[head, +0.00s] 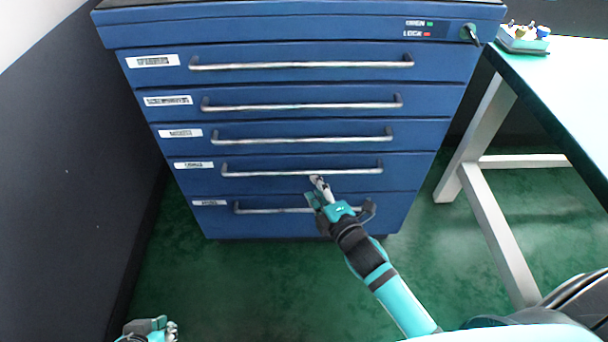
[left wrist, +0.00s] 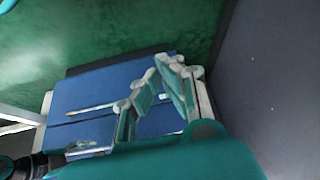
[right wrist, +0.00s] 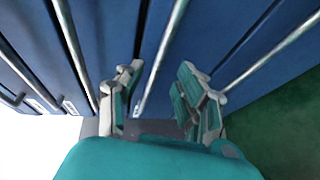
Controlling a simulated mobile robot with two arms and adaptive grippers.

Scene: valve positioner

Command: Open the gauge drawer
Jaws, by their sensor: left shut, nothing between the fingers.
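A blue cabinet (head: 290,120) has several closed drawers, each with a long metal bar handle and a white label at left. The labels are too blurred to read surely, so I cannot tell which is the gauge drawer. My right gripper (head: 316,186) is at the fourth drawer handle (head: 300,169), right of its middle. In the right wrist view, its fingers (right wrist: 158,95) are open and apart, with a handle bar (right wrist: 163,55) running between them; contact cannot be told. My left gripper (head: 160,330) is shut and empty, low at left, away from the cabinet; its fingers show in the left wrist view (left wrist: 152,90).
A key lock (head: 470,34) with green and red marks is at the cabinet's top right. A table (head: 570,75) with small parts on it stands at right. A dark wall (head: 70,170) is at left. The green floor before the cabinet is clear.

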